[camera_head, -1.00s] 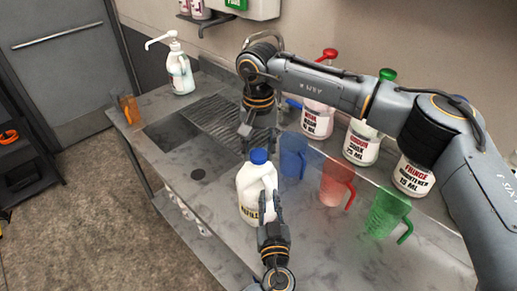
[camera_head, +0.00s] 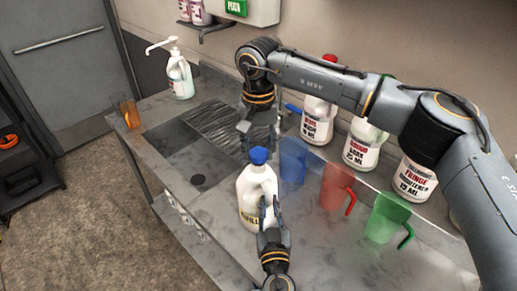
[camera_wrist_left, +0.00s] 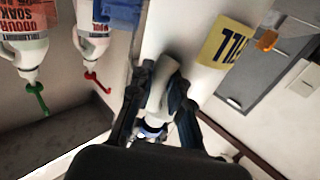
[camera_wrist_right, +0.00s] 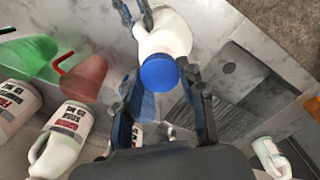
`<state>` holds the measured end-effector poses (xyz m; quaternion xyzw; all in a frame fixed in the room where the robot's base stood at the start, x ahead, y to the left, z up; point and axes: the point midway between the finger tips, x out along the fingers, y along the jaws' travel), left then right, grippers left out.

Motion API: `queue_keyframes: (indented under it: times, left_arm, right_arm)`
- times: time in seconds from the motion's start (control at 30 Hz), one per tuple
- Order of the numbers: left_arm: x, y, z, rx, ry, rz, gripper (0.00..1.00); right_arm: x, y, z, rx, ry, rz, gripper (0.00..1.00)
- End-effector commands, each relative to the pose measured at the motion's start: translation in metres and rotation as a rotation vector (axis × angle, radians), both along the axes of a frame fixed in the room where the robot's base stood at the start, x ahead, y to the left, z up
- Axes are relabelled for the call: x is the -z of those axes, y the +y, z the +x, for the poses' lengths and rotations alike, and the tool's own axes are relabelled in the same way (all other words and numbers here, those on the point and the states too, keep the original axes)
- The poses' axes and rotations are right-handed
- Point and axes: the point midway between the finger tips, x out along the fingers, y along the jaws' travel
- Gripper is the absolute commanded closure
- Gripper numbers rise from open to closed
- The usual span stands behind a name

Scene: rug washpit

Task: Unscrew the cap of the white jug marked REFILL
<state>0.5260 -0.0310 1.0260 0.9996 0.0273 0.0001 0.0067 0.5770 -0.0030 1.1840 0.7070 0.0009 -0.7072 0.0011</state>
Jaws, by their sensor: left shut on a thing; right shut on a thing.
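The white jug (camera_head: 256,190) stands on the metal counter, with a yellow label partly hidden; the end of its lettering shows in the left wrist view (camera_wrist_left: 222,58). My left gripper (camera_head: 270,207) is shut on the jug's handle (camera_wrist_left: 160,85), low on its near side. The blue cap (camera_head: 259,156) sits on top of the jug. My right gripper (camera_head: 249,145) reaches down from above, its fingers on either side of the cap. In the right wrist view the cap (camera_wrist_right: 158,73) lies between the fingertips, and I read them as closed on it.
Blue (camera_head: 293,160), red (camera_head: 336,187) and green (camera_head: 385,218) measuring jugs stand right of the white jug. Several labelled bottles (camera_head: 361,147) line the wall behind. A sink (camera_head: 188,155) lies to the left, with a pump bottle (camera_head: 180,78) beyond.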

Motion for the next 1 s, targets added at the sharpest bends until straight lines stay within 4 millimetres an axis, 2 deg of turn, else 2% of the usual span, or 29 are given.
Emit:
queue_keyframes:
  times: [0.23, 0.53, 0.73, 0.77, 0.87, 0.9, 1.0]
  left_arm:
    - [0.000, 0.000, 0.000, -0.001, 0.001, 0.001, 1.00]
    - [0.001, 0.000, 0.000, -0.001, 0.001, 0.000, 1.00]
    - [0.000, 0.000, 0.000, 0.000, 0.001, 0.000, 1.00]
    - [0.000, 0.000, 0.000, 0.000, 0.001, 0.000, 0.80]
    - [0.000, 0.000, 0.000, 0.000, 0.001, 0.000, 0.60]
    - [0.000, 0.000, 0.000, 0.000, 0.001, 0.000, 0.56]
    - [0.000, 0.000, 0.000, 0.000, 0.000, 0.000, 0.56]
  right_arm:
    - [-0.005, 0.000, 0.000, 0.000, -0.001, 0.001, 0.98]
    - [-0.038, 0.001, 0.000, 0.000, -0.001, 0.001, 0.98]
    - [-0.040, 0.000, 0.000, 0.000, 0.000, 0.000, 0.98]
    - [-0.040, 0.000, 0.000, 0.000, 0.000, 0.000, 0.98]
    - [-0.040, 0.000, 0.000, 0.000, 0.000, 0.000, 0.98]
    - [-0.040, 0.000, 0.000, 0.000, 0.000, 0.000, 0.98]
    - [-0.040, 0.000, 0.000, 0.000, 0.000, 0.000, 0.98]
